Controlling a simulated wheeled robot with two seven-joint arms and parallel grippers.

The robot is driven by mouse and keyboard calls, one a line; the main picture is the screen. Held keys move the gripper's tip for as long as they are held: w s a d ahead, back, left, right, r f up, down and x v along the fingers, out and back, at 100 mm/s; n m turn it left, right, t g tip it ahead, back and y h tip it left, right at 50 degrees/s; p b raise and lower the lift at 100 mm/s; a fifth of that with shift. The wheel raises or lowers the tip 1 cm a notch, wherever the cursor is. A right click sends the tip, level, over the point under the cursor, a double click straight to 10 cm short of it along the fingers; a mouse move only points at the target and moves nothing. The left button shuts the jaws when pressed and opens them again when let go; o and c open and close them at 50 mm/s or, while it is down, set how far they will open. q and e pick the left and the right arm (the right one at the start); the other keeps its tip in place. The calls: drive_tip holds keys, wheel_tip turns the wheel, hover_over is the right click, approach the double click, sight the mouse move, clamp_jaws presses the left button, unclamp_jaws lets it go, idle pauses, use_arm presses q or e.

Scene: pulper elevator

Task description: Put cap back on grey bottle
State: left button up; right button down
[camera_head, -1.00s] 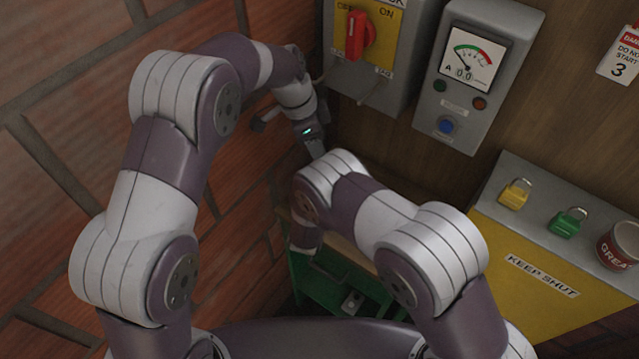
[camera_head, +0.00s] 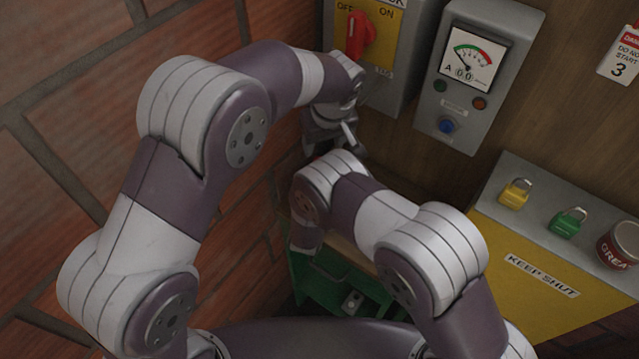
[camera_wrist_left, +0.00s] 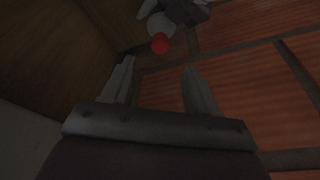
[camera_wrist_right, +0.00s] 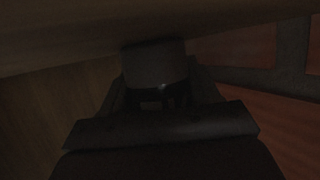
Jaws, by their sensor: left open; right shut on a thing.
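My left gripper (camera_head: 340,142) hangs near the wall corner in the head view, just behind my right arm. In the left wrist view its two fingers (camera_wrist_left: 160,82) are apart with nothing between them. Beyond the fingertips is a small red round thing (camera_wrist_left: 160,43), likely the cap, against a pale grey body (camera_wrist_left: 160,25), which looks like the grey bottle. I cannot tell how they join. In the right wrist view my right gripper (camera_wrist_right: 160,92) is shut on a dark cylinder (camera_wrist_right: 155,62), likely the same bottle. The right gripper is hidden in the head view.
A brick wall (camera_head: 60,90) is close on the left. A switch box with red handle (camera_head: 360,35) and a meter box (camera_head: 465,75) hang behind. A green stand (camera_head: 310,285) is low in the middle. A yellow box (camera_head: 530,270) carries padlocks and a tin at right.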

use_arm(q)
drive_tip(key=shift+x, duration=3.8)
drive_tip(key=shift+d, duration=0.1)
clamp_jaws()
unclamp_jaws()
